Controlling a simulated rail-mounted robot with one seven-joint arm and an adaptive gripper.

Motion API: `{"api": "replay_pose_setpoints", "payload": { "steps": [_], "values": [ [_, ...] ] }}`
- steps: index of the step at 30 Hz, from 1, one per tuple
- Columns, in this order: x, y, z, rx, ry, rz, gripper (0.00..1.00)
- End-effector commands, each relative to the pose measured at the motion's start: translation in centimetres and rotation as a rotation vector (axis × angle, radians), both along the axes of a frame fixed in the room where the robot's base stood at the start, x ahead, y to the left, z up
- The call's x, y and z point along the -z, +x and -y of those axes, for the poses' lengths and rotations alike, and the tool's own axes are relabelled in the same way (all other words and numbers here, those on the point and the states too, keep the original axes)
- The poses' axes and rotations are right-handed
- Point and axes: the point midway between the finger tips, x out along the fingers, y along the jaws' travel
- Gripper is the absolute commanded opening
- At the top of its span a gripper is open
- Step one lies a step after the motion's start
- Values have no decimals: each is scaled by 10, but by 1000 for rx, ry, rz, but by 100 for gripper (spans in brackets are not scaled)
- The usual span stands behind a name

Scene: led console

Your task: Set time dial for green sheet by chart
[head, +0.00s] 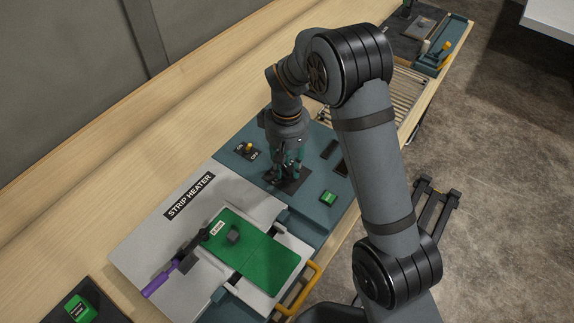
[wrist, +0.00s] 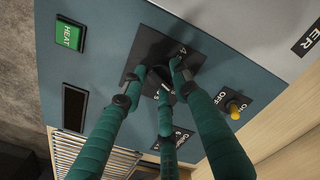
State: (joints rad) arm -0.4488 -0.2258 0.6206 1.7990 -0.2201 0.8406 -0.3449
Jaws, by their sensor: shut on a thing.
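The green sheet (head: 272,262) lies flat on the strip heater (head: 140,243), with a small white label and a dark grey block on it. The time dial (wrist: 158,82) sits on a dark square plate (wrist: 147,48) on the blue-grey console panel (head: 318,212). My gripper (head: 287,173) is over that plate. In the wrist view my gripper (wrist: 158,76) has its teal fingers closed around the dial. The fingers hide most of the dial and its scale, so its setting cannot be read. I cannot make out the chart.
A yellow toggle switch (wrist: 234,110) marked ON and OFF stands beside the dial. A green HEAT button (wrist: 69,33) and a dark display (wrist: 74,107) are on the other side. A purple handle (head: 158,283) and yellow handle (head: 299,288) flank the heater.

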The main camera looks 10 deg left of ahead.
Motion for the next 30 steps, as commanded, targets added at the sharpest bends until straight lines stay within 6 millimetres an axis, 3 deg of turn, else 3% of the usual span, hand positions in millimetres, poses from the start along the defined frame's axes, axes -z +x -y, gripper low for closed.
{"api": "replay_pose_setpoints", "payload": {
  "steps": [6,7,16,25,30],
  "values": [
    [0,1,0,1,0,1,3],
    [0,1,0,1,0,1,31],
    [0,0,0,2,1,1,49],
    [-2,0,0,2,1,1,49],
    [-20,1,-1,2,4,3,49]
  ]
}}
